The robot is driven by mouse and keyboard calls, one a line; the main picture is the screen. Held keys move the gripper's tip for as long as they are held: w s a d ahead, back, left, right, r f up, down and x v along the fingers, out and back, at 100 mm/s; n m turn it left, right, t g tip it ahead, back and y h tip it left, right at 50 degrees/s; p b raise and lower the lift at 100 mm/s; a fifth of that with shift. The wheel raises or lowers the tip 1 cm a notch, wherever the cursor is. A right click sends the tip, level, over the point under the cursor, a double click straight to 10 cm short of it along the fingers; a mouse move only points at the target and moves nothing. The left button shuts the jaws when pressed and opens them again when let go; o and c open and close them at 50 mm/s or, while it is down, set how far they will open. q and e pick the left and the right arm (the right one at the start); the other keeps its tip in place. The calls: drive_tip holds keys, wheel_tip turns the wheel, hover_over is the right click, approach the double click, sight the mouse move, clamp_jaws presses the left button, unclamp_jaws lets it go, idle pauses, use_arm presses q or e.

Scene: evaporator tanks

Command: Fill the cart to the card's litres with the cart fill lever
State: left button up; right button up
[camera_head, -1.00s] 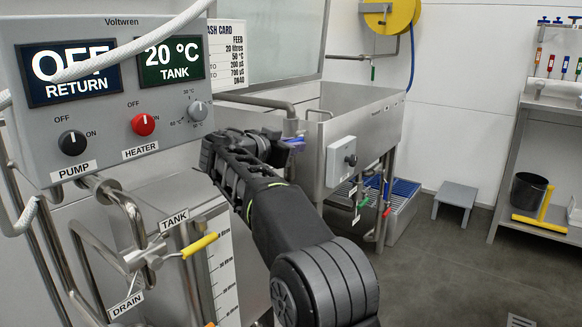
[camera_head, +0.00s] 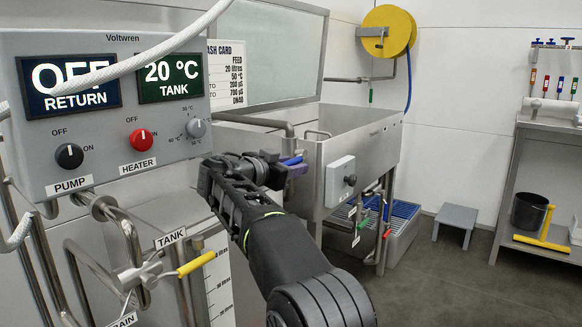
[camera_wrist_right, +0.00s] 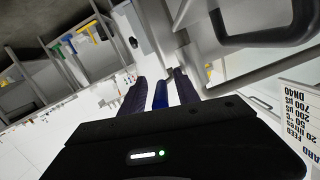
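A blue lever handle (camera_head: 292,161) shows at the front left of the steel tank, and my right gripper (camera_head: 284,170) is at it. In the right wrist view the blue handle (camera_wrist_right: 160,94) lies between the two fingers of my right gripper (camera_wrist_right: 160,88), with light gaps on both sides, so the gripper looks open around it. The wash card (camera_head: 226,75) reads FEED 20 litres and 50 °C. A white litre scale (camera_head: 219,285) stands below the TANK label, partly behind my right arm; no liquid level can be made out. My left gripper is out of view.
The control panel (camera_head: 100,110) at left shows RETURN OFF and TANK 20 °C. A yellow-handled valve (camera_head: 196,263) is by the TANK label. A white hose crosses the panel. Floor at right is clear around a stool (camera_head: 455,218).

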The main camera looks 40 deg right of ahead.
drive_tip(key=v, duration=0.7)
drive_tip(key=shift+a, duration=0.35)
drive_tip(key=shift+s, duration=0.15)
